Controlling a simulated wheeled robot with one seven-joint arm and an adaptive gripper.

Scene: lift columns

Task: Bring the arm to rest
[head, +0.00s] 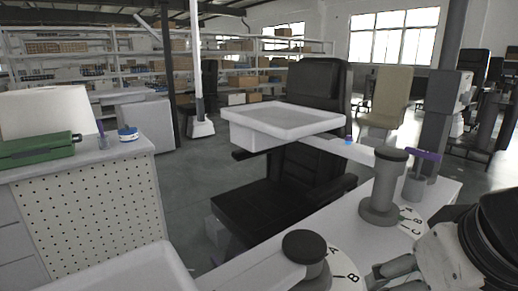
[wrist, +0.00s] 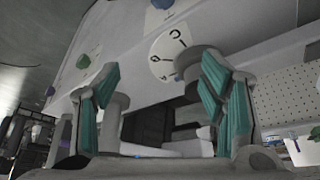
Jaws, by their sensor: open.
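My gripper (wrist: 159,68) shows in the wrist view with its two teal-padded fingers spread wide apart and nothing between them. In the head view my gripper (head: 392,271) is low at the right, partly cut off by the bottom edge, with my dark arm behind it. It is near the white worktop, beside the two grey lift columns. One column (head: 380,205) stands by a dial marked C, and the other (head: 312,262) by a dial showing A and B. I cannot tell the exact gap between my gripper and the worktop.
A white tray (head: 285,117) is at the end of a pale arm from the far column. Another white tray (head: 125,272) is at the lower left. A black chair (head: 318,100) stands behind. Floor is open between bench and chair.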

